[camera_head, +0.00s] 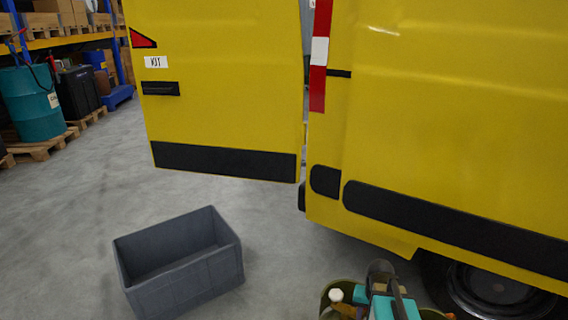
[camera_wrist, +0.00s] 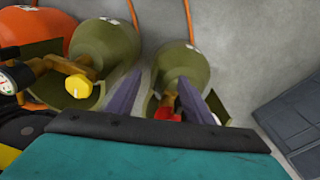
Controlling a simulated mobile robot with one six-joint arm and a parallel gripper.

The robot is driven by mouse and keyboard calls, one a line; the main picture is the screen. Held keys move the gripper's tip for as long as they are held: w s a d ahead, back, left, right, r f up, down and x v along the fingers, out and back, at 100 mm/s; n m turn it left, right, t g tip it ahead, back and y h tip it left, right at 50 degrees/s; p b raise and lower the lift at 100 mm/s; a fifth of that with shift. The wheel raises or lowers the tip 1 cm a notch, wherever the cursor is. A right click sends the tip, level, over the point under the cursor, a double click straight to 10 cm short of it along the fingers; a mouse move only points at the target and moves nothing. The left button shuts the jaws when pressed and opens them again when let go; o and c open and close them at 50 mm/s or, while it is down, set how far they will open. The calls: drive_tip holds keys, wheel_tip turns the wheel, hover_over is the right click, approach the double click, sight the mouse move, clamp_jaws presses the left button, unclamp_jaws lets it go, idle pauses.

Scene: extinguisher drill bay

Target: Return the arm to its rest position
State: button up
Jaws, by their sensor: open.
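My gripper (camera_wrist: 161,77) is open in the wrist view, its two dark fingers spread apart. An olive green cylinder (camera_wrist: 185,62) with a brass and red fitting lies behind and between the fingers; I cannot tell whether they touch it. A second olive cylinder (camera_wrist: 108,48) with a yellow knob is to the left. An orange-red cylinder (camera_wrist: 40,28) with a gauge is at the far left. In the head view, my teal and dark arm (camera_head: 382,300) shows at the bottom edge, in front of olive parts; the fingertips cannot be made out there.
A yellow van (camera_head: 450,120) with an open door (camera_head: 225,85) fills the centre and right. An empty-looking grey crate (camera_head: 178,260) stands on the floor at lower left. A teal drum (camera_head: 30,105) and racks stand at far left. Floor between is clear.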

drive_tip(key=s+a+f+n, duration=0.1)
drive_tip(key=a+f+n, duration=0.1)
drive_tip(key=a, duration=0.4)
drive_tip(key=s+a+f+n, duration=0.2)
drive_tip(key=a, duration=0.4)
drive_tip(key=s+f+g+p, duration=0.3)
drive_tip(key=s+f, duration=0.2)
drive_tip(key=s, duration=0.7)
drive_tip(key=s+f+g+p, duration=0.2)
drive_tip(key=s+f+p, duration=0.2)
drive_tip(key=s, duration=0.8)
drive_tip(key=shift+s+f+g+y, duration=0.2)
drive_tip(key=shift+f+g+y, duration=0.15)
drive_tip(key=shift+f, duration=0.25)
drive_tip(key=shift+d, duration=0.1)
